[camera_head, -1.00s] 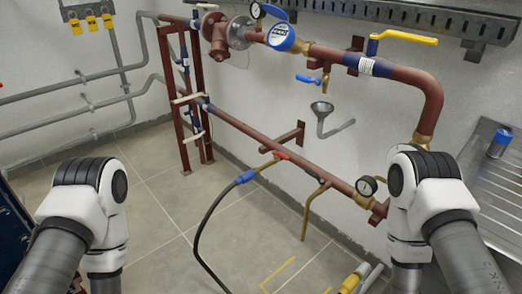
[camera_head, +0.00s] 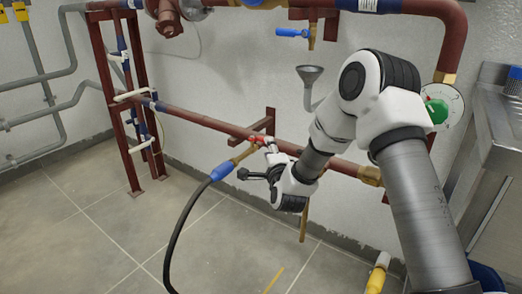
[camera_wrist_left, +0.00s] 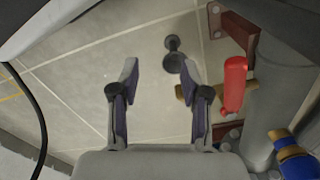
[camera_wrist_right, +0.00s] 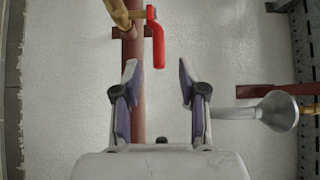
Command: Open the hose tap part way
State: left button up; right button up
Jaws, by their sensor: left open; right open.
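The hose tap's red lever (camera_head: 259,140) sits on a brass valve (camera_head: 243,155) on the low brown pipe, with a blue-ended black hose (camera_head: 222,171) joined to it. My right gripper (camera_head: 255,162) is open just in front of the tap. In the right wrist view the red lever (camera_wrist_right: 158,45) lies ahead of the open right gripper (camera_wrist_right: 160,80), apart from the fingers. My left gripper (camera_wrist_left: 159,68) is open and empty. A red lever (camera_wrist_left: 235,85) shows right of it; I cannot tell if it is the same tap. The left arm is outside the head view.
A metal funnel (camera_head: 310,75) is fixed on the wall near my right arm. A blue-handled tap (camera_head: 292,32) is above it. A green-centred dial (camera_head: 438,108) is at the right, near a metal sink stand (camera_head: 495,135). The floor at the left is clear.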

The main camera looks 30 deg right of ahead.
aim_at(261, 140)
jog(key=b+x, duration=0.1)
jog(key=x, duration=0.4)
grip_shut()
jog(key=shift+a, duration=0.1)
jog(key=shift+s+a+m+g+h+p, duration=0.15)
jog(key=shift+a+m+g+h, duration=0.15)
jog(key=shift+m+g+h, duration=0.25)
jog(key=shift+w+a+m+g+h+p, duration=0.15)
jog(key=shift+a+m+g+h, duration=0.25)
jog(key=shift+h, duration=0.4)
jog(key=shift+s+a+m+g+h+p, duration=0.15)
jog(key=shift+a+m+g+h, duration=0.1)
jog(key=shift+m+h, duration=0.35)
jog(key=m+g+h, duration=0.1)
jog(key=a+m+g+h+p, duration=0.1)
jog(key=h, duration=0.1)
jog(key=shift+g, duration=0.3)
jog(key=shift+w+a+f+m+g+h+p, duration=0.15)
jog(key=shift+a+m+g+h+p, duration=0.15)
jog(key=shift+m+g+h, duration=0.4)
jog(key=shift+w+a+r+m+g+h+p, duration=0.15)
jog(key=shift+a+m+g+h, duration=0.2)
jog(key=shift+m+g, duration=0.55)
jog(key=shift+f+g, duration=0.1)
jog(key=shift+g, duration=0.2)
